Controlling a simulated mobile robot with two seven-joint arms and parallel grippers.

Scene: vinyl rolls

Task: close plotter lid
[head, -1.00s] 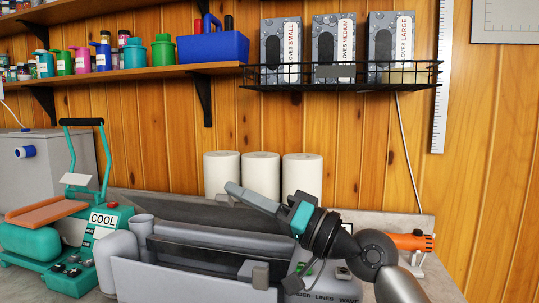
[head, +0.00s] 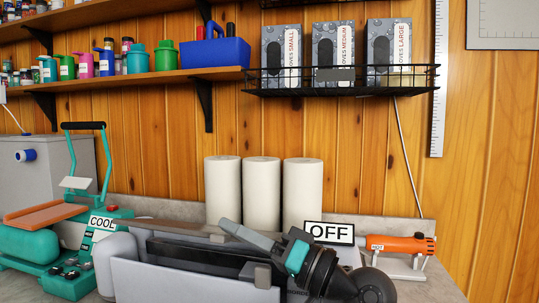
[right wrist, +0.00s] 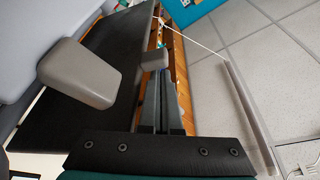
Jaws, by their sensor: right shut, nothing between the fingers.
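The grey plotter (head: 185,281) stands on the counter at the bottom middle of the head view. Its lid (head: 165,231) shows as a thin brownish edge along the back, low and near level. A dark bar (head: 195,255) lies in front of it. My right gripper (head: 230,227) is shut and empty, reaching left over the plotter with its tips by the lid edge. I cannot tell whether they touch it. In the right wrist view the shut fingers (right wrist: 160,97) lie beside a dark panel (right wrist: 85,110) with grey blocks (right wrist: 75,73). My left gripper is out of view.
Three white rolls (head: 262,192) stand behind the plotter. A teal press (head: 70,250) marked COOL is at left, an orange heat tool (head: 402,244) on a stand at right. An OFF sign (head: 330,233) shows behind my right arm. A wire rack (head: 340,80) hangs above.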

